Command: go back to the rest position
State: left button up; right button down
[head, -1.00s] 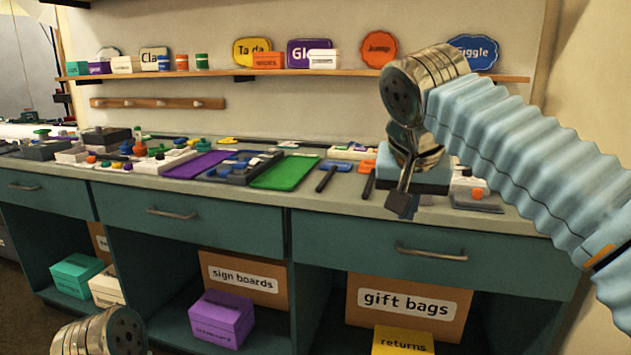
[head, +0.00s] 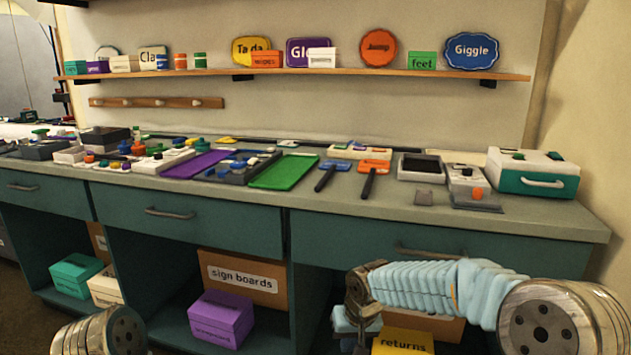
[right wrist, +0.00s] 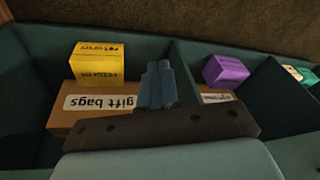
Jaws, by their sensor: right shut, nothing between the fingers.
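My right arm reaches in low at the right of the head view, in front of the counter. My right gripper (head: 360,343) hangs below the counter's edge, in front of the open compartment with the yellow box. In the right wrist view its blue fingers (right wrist: 158,72) are together and empty, pointing toward the compartments. Only a metal link of my left arm shows at the bottom left of the head view; the left gripper is out of sight.
The teal counter (head: 520,228) runs across with tools and trays on top. Below stand a yellow returns box (right wrist: 98,62), a gift bags carton (right wrist: 70,120) and a purple box (head: 222,318). A green-and-white case (head: 533,172) stands at the counter's right end.

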jog(key=s+f+g+y, duration=0.1)
jog(key=s+f, duration=0.2)
jog(key=f, duration=0.4)
jog(key=s+f, duration=0.3)
jog(key=f, duration=0.3)
jog(key=s+d+f+m+y, duration=0.1)
jog(key=s+d+f+m, duration=0.1)
jog(key=s+f, duration=1.3)
jog(key=s+d, duration=0.1)
jog(key=s, duration=0.3)
jog(key=shift+d+m+g+y, duration=0.25)
jog(key=shift+m+g+y, duration=0.05)
jog(key=shift+m+g, duration=0.1)
